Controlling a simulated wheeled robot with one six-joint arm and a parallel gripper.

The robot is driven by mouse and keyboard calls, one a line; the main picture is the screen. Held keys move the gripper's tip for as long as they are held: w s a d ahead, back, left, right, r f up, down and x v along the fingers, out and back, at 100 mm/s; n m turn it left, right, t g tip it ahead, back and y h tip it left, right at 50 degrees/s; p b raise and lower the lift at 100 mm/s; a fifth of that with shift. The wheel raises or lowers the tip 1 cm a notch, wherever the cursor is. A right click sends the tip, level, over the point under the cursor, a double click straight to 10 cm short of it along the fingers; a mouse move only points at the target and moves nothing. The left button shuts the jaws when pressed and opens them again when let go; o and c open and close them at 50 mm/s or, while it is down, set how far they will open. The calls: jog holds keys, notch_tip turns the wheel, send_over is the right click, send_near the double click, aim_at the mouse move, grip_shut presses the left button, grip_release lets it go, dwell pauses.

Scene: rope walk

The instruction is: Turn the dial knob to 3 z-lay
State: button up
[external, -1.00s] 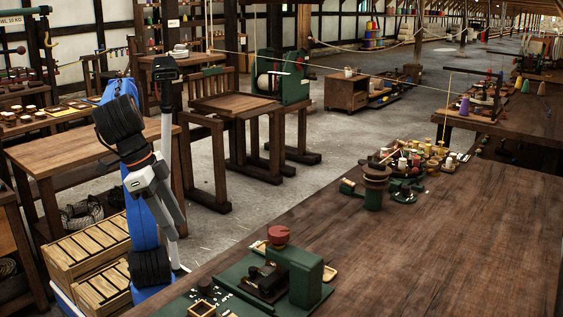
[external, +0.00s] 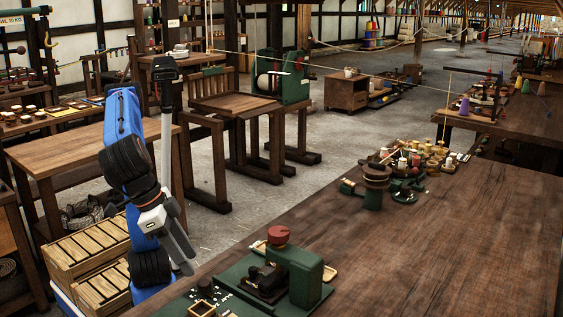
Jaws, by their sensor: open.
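A green machine (external: 306,275) sits on the near left part of the dark wooden bench. A round red knob (external: 278,236) stands on top of it. A small black knob (external: 205,286) sits lower at its left front, with small white marks (external: 224,294) beside it. I cannot tell which one is the dial knob, and no lettering or setting is readable. My gripper (external: 188,268) points down and to the right, left of the machine and apart from both knobs. It is open and empty; its fingertips are small and hard to see.
A dark wooden square frame (external: 202,310) lies by the black knob. A green stand with brown discs (external: 375,178) and several small spools (external: 414,160) stand farther along the bench. The bench's right part (external: 450,240) is clear.

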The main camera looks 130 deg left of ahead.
aim_at(204, 282)
jog(key=shift+x, duration=3.45)
jog(key=c, duration=1)
